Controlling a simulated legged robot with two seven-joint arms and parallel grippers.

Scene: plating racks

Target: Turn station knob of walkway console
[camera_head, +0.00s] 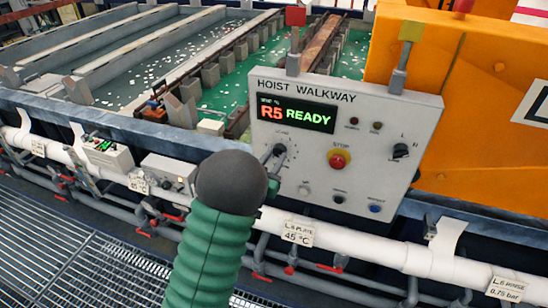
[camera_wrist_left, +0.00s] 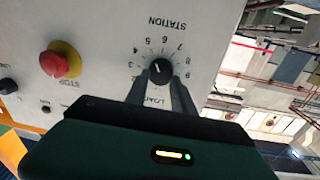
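The grey walkway console (camera_head: 345,110) is headed "HOIST WALKWAY" and its display (camera_head: 296,113) reads "R5 READY". In the left wrist view the knob (camera_wrist_left: 160,69) sits upside down inside a ring of numbers, with a light pointer mark. My left gripper (camera_wrist_left: 161,88) has its two dark fingers apart, their tips on either side of the knob's near edge. I cannot tell whether they touch it. My right gripper is not in view.
A red stop button (camera_head: 338,160) on a yellow ring is right of the knob, with another black selector (camera_head: 400,151) farther right. Two toggle levers (camera_head: 293,45) (camera_head: 403,60) rise from the console's top. White pipes (camera_head: 350,243) run below; tanks lie behind.

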